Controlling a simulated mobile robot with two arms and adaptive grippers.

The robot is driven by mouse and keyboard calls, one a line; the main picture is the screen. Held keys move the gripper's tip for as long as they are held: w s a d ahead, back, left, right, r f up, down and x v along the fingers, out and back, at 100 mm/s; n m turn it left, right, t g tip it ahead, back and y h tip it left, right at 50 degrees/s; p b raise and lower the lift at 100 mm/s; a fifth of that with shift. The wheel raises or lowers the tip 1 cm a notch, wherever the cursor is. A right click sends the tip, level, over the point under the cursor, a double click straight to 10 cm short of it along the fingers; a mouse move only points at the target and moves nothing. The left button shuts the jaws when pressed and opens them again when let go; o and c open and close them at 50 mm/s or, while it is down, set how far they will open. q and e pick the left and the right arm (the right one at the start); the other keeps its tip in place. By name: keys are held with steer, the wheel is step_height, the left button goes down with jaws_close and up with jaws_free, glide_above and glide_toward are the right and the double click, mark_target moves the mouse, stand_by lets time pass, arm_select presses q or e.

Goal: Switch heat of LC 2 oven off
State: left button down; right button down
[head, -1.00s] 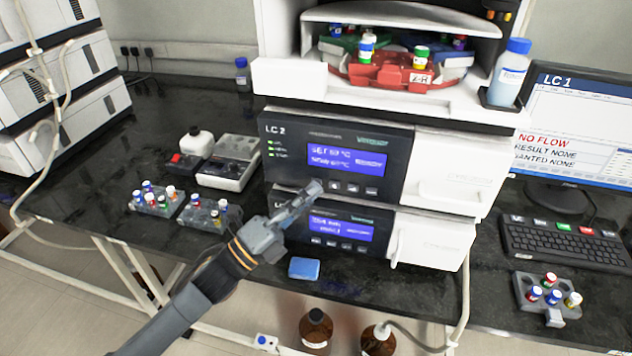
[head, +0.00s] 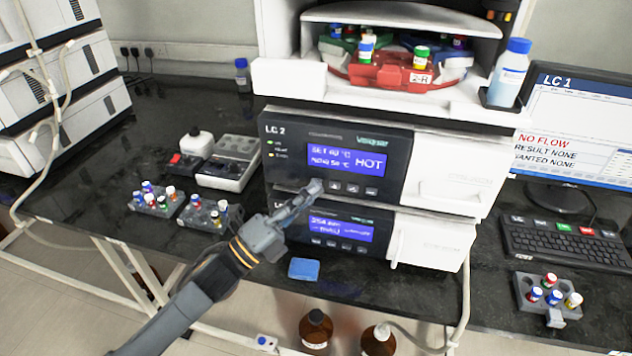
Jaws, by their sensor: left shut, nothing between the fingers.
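The LC 2 oven (head: 262,165) is the dark-fronted unit with a white right-hand door, in the middle of the head view. Its blue display (head: 345,160) shows a set line, a second temperature line and the word HOT. A row of small buttons (head: 352,188) lies below the display. My left gripper (head: 314,188) is shut and empty. Its fingertips are at the left end of this button row and cover whatever is behind them. I cannot tell whether they touch the panel. My right gripper is not in view.
A second unit with a blue display (head: 340,228) sits directly below. A blue block (head: 304,269) lies in front of it. Vial racks (head: 157,203) stand to the left, another rack (head: 545,298) to the right. A keyboard (head: 565,240) and monitor (head: 580,120) are at right.

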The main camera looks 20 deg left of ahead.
arm_select(q)
steer(key=shift+s, duration=0.75)
steer(key=s+p, duration=0.1)
steer(key=s, duration=0.4)
stand_by(0.7)
